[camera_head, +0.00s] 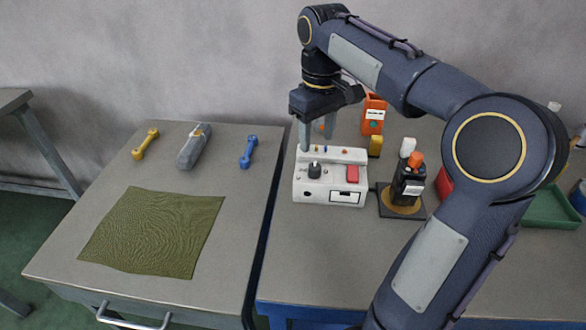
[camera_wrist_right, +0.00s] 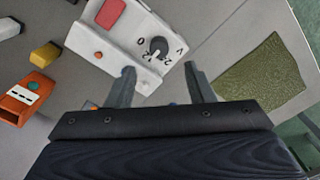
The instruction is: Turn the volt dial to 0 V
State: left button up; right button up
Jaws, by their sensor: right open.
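The volt dial is a black knob (camera_head: 314,170) on top of a white power unit (camera_head: 331,183), at its left part. In the right wrist view the dial (camera_wrist_right: 158,46) shows beside the printed marks 0, 2 and V on the white unit (camera_wrist_right: 121,38); I cannot tell surely which mark it points to. My right gripper (camera_head: 317,138) hangs fingers down above the back of the unit. Its fingers (camera_wrist_right: 159,70) are apart, with nothing between them, and the dial lies beyond their tips. My left gripper is out of view.
A red button (camera_head: 352,174) sits on the unit. A black device (camera_head: 408,187) on a stand is to its right; an orange box (camera_head: 373,114) and yellow block (camera_head: 375,146) are behind. The left table holds a green cloth (camera_head: 152,231), wrenches and a grey tool (camera_head: 193,147).

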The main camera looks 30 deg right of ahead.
aim_at(315, 166)
jog(key=shift+w+f, duration=0.2)
jog(key=shift+f, duration=0.1)
notch_tip(315, 166, down, 7)
jog(key=shift+s+f+b, duration=0.1)
jog(key=shift+b, duration=0.7)
jog(key=c, duration=1)
